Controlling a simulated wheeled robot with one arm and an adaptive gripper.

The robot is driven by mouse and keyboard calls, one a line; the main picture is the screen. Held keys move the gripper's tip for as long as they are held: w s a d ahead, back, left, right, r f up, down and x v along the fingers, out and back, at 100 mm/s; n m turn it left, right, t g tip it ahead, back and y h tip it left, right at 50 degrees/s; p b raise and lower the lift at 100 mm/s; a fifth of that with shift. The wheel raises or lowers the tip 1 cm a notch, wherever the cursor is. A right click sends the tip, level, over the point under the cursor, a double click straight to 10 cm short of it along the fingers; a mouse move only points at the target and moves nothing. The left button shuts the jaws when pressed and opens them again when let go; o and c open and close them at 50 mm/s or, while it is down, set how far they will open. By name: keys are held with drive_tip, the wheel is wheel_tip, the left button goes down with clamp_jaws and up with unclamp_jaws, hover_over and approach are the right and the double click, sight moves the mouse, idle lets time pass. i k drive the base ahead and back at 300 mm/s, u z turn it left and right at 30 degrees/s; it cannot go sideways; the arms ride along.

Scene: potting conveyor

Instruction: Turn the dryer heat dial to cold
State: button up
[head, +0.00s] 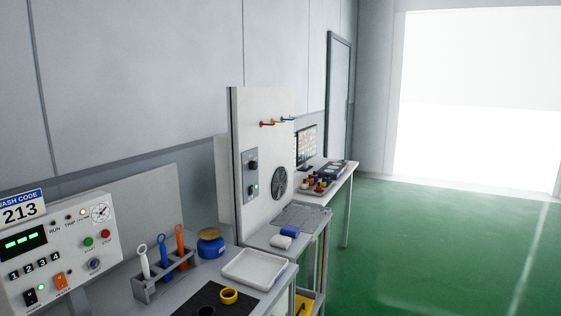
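A tall white upright panel (262,112) with a round dark fan grille (280,182) stands in the middle of the head view; it looks like the dryer. A grey control plate (250,153) on its face carries an upper dark knob (253,166) and a lower dark control (253,190) with a small green light. Both are too small to read, so I cannot tell which is the heat dial or where it points. My gripper is not in view.
Blue and white rolls (284,236) lie below the panel. Green floor (430,255) at right is clear.

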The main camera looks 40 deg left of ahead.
sight(254, 165)
drive_tip(key=u, duration=0.35)
drive_tip(key=i, duration=1.4)
drive_tip(key=u, duration=1.8)
drive_tip(key=i, duration=0.85)
drive_tip(key=u, duration=0.75)
